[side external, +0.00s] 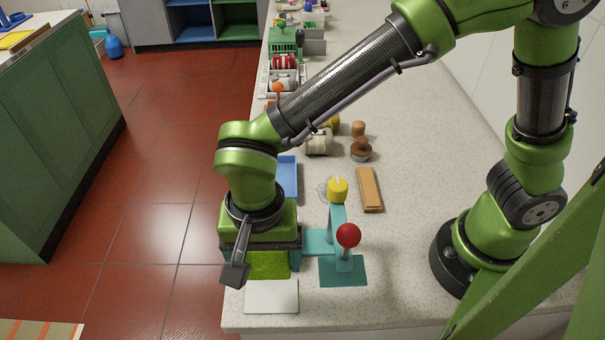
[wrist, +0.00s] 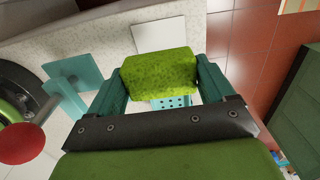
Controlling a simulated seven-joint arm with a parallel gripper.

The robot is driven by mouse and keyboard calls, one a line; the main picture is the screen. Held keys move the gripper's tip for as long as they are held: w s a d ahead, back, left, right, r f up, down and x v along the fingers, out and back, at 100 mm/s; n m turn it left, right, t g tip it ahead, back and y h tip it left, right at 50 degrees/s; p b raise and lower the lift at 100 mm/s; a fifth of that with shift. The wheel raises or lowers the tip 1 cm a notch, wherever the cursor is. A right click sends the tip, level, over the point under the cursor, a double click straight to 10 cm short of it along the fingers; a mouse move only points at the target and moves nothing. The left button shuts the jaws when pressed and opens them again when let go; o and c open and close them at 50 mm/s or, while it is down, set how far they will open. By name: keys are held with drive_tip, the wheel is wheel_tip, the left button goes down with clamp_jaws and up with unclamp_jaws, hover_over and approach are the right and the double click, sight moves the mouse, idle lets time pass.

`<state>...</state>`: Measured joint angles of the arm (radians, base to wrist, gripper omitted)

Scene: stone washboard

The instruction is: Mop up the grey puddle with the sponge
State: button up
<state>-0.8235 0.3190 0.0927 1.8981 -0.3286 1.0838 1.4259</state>
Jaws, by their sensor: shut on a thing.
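A green sponge (side external: 268,264) is in my gripper (side external: 268,258), low over the near left end of the counter. In the wrist view the sponge (wrist: 158,72) sits between the two teal fingers of my gripper (wrist: 160,80), which are shut on its sides. A flat white square (side external: 271,297) lies just in front of the sponge in the side view; it also shows beyond the sponge in the wrist view (wrist: 160,34). I cannot make out a grey puddle in either view. Whether the sponge touches what is under it, I cannot tell.
A teal stand (side external: 343,272) with a red ball (side external: 348,235) is close right of my gripper. A yellow knob (side external: 338,189), a brown block (side external: 369,190) and a blue tray (side external: 288,175) lie behind. The counter's left edge is close. The counter's right middle is clear.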

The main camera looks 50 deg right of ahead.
sight(264, 256)
drive_tip(key=shift+c, duration=1.1)
wheel_tip(264, 256, up, 11)
drive_tip(key=w+d+m, duration=0.3)
drive_tip(key=d+m, duration=0.1)
drive_tip(key=d, duration=0.7)
drive_tip(key=w+d+m, duration=0.3)
drive_tip(key=d+m, duration=0.2)
drive_tip(key=d, duration=0.7)
drive_tip(key=shift+s+f, duration=0.1)
drive_tip(key=shift+f, duration=10.45)
drive_tip(key=shift+w+d+f, duration=0.1)
drive_tip(key=shift+w+d, duration=0.45)
drive_tip(key=shift+w, duration=0.05)
drive_tip(key=shift+w+d+r, duration=0.15)
drive_tip(key=shift+w+d, duration=1.4)
drive_tip(key=shift+w+d+r, duration=0.15)
drive_tip(key=shift+w+d, duration=1.35)
drive_tip(key=shift+d, duration=0.05)
drive_tip(key=shift+s+a+r, duration=0.15)
drive_tip(key=shift+s+a, duration=1.65)
drive_tip(key=shift+s+a+r, duration=0.1)
drive_tip(key=shift+s+a, duration=1.7)
drive_tip(key=shift+w+a, duration=0.1)
drive_tip(key=shift+w, duration=0.1)
drive_tip(key=shift+w+d+r, duration=0.1)
drive_tip(key=shift+w+d, duration=3.35)
drive_tip(key=shift+d, duration=0.05)
drive_tip(key=shift+s+a, duration=3.4)
drive_tip(key=shift+s+a+r, duration=0.15)
wheel_tip(264, 256, up, 6)
